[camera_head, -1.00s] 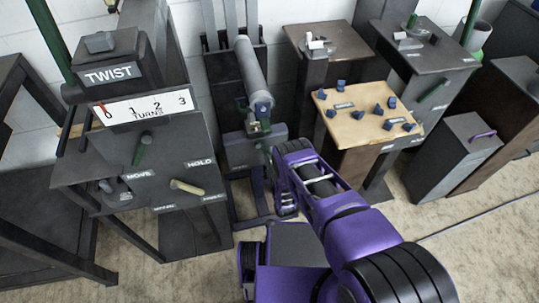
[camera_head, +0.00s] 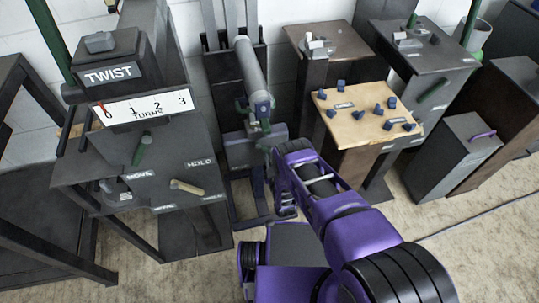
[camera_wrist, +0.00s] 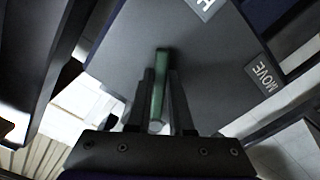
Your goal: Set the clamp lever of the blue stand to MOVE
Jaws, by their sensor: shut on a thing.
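The green clamp lever (camera_wrist: 158,90) stands out from a dark panel (camera_wrist: 115,55) in the wrist view. My gripper (camera_wrist: 160,78) has one finger on each side of the lever and is shut on it. I cannot tell which label the lever points to. In the head view the stand (camera_head: 232,152) is behind my purple arm at the centre, under a grey roller (camera_head: 251,68); my fingers are not clear there.
To the left stands a dark unit with a TWIST sign (camera_head: 109,75), a turns scale (camera_head: 145,107) and a beige handle (camera_head: 187,187). To the right is a tan table (camera_head: 350,125) with several small blue pieces. A grey box (camera_head: 455,150) with a purple handle is farther right.

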